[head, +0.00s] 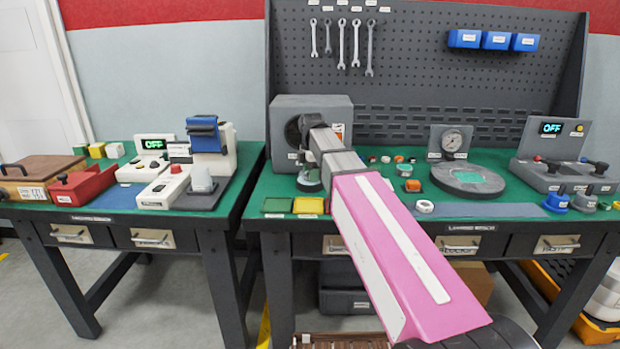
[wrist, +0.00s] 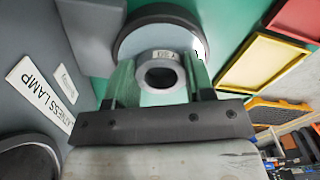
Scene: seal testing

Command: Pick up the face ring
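A grey ring with a dark central hole and a small label, probably the face ring, shows in the wrist view (wrist: 160,72). My gripper (wrist: 160,76) has one finger on each side of the ring, with little or no gap. I cannot tell whether the fingers press on it. In the head view my gripper (head: 308,168) points down beside the grey housing at the left of the right bench; the ring is not clear there.
A grey housing (head: 325,108) stands right behind my gripper. Yellow (head: 309,206) and green trays lie in front of it. A round plate (head: 468,180), a gauge (head: 451,141) and a white ring (head: 424,206) are further right. A label reading "WITNESS LAMP" (wrist: 40,92) is at the left.

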